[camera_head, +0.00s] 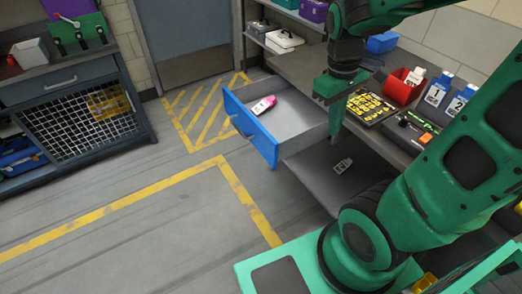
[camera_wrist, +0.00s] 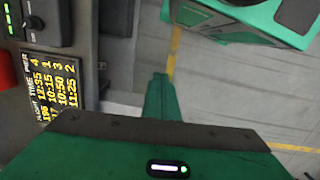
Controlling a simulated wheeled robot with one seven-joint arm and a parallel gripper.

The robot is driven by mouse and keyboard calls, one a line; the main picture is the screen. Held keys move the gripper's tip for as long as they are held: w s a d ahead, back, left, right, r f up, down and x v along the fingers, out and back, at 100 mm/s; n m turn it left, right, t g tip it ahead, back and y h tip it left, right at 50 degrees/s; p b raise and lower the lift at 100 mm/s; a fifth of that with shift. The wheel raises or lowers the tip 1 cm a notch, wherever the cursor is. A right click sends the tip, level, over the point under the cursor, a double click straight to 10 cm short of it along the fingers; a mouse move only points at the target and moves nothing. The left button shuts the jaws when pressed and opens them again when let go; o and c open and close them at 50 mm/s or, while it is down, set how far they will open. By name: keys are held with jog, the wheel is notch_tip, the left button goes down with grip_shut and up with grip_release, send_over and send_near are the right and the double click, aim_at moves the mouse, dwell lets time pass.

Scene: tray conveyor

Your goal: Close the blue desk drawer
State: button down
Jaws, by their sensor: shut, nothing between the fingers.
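The blue desk drawer (camera_head: 252,128) is pulled open from the grey desk (camera_head: 300,68) in the head view. Its blue front faces left and has a handle (camera_head: 240,130). A pink and white bottle (camera_head: 263,105) lies inside it. My gripper (camera_head: 335,122) is at the drawer's right side, near the desk edge; I cannot tell whether it touches the drawer. In the wrist view my gripper's green fingers (camera_wrist: 161,95) are together and hold nothing. The drawer front is not clearly seen in the wrist view.
A yellow-lettered display panel (camera_head: 370,106) lies on the desk, also in the wrist view (camera_wrist: 57,100). A red bin (camera_head: 402,87) and blue number tags (camera_head: 438,90) stand behind it. A dark cabinet (camera_head: 75,105) stands at left. The floor left of the drawer is clear.

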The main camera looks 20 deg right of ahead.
jog(key=w+a+f+n+h, duration=0.1)
jog(key=w+a+f+n, duration=0.35)
jog(key=a+n, duration=0.2)
jog(key=w+a+f+n+t+h, duration=0.1)
jog(key=w+a+f+n, duration=0.35)
jog(key=a, duration=0.25)
jog(key=w+a+f+n+h, duration=0.1)
jog(key=w+a+f+n, duration=0.2)
jog(key=w+a+n, duration=0.3)
send_near(264, 152)
jog(key=shift+s+d+f, duration=0.8)
jog(key=shift+s+f, duration=1.15)
jog(key=shift+f, duration=0.3)
jog(key=shift+n, duration=0.4)
